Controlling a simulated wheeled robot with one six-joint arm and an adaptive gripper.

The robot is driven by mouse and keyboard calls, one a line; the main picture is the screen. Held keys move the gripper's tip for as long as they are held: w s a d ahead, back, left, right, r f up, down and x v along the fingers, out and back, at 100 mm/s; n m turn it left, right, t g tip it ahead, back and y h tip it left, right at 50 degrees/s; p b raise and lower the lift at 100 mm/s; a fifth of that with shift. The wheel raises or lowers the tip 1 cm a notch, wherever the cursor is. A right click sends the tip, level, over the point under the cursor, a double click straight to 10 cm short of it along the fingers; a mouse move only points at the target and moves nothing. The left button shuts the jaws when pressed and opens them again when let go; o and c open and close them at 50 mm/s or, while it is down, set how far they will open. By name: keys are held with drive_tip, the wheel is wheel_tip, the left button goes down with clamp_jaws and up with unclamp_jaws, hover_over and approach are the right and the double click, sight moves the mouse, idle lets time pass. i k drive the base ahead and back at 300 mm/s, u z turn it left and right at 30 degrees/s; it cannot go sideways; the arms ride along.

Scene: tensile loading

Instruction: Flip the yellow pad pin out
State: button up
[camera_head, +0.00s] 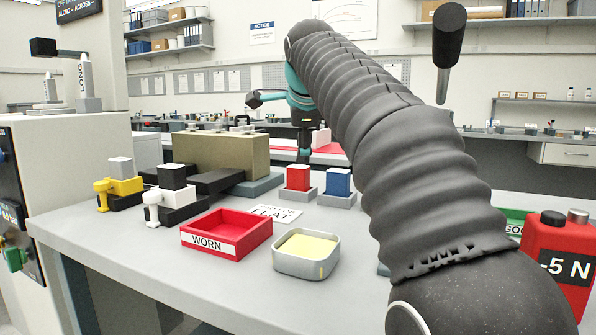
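A yellow pad block (126,185) with a grey top sits on a dark base at the left of the bench. A yellow pin-like piece (102,188) stands at its near left side; I cannot tell how it is fixed. A similar white block (178,194) with a dark top and a white pin-like piece (152,196) is beside it. My arm reaches up and away, with small teal and black parts at its far end. My gripper (304,148) seems to be there, well right of and beyond the yellow pad; its fingers are too small to read.
A red WORN tray (241,240) and a metal tin with a yellow inside (287,264) stand near the front edge. Red (298,178) and blue (338,181) blocks, a FLAT card (274,213) and a tan block (222,155) lie behind. A red container (553,242) is at right.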

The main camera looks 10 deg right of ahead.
sight(102, 186)
drive_tip(key=k, duration=1)
